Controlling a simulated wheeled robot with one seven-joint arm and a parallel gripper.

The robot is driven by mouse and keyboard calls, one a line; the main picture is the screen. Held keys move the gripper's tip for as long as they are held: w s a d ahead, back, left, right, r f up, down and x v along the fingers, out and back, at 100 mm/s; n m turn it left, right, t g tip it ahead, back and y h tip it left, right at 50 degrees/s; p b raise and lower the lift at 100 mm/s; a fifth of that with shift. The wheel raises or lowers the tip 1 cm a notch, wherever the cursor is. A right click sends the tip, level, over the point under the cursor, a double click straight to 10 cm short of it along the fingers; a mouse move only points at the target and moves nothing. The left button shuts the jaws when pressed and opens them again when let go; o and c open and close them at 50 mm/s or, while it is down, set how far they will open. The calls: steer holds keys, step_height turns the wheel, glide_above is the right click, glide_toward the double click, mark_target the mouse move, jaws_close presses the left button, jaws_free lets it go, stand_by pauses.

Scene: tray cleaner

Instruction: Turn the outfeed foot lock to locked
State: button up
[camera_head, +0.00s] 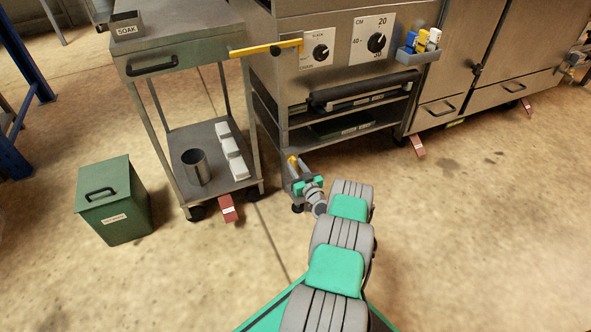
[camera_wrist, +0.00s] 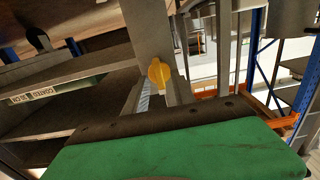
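A yellow knob (camera_head: 293,162) shows low at the front left leg of the steel machine, just beyond my gripper (camera_head: 306,181). In the wrist view a yellow knob (camera_wrist: 159,73) sits on a grey upright post, with its narrow ridge roughly upright in the picture. No lock marking on it is readable. My gripper is low by the leg, close to the knob; I cannot tell whether they touch. A large green surface with a dark bolted edge fills the bottom of the wrist view.
A steel cart (camera_head: 179,45) with a red pedal (camera_head: 228,208) stands left of the machine (camera_head: 330,60). A green bin (camera_head: 111,200) is further left. Another red pedal (camera_head: 417,146) projects at the right. A yellow handle (camera_head: 265,47) sticks out above. Floor at right is clear.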

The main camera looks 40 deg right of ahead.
steer(key=shift+w, duration=0.25)
steer(key=shift+c, duration=0.4)
jaws_close()
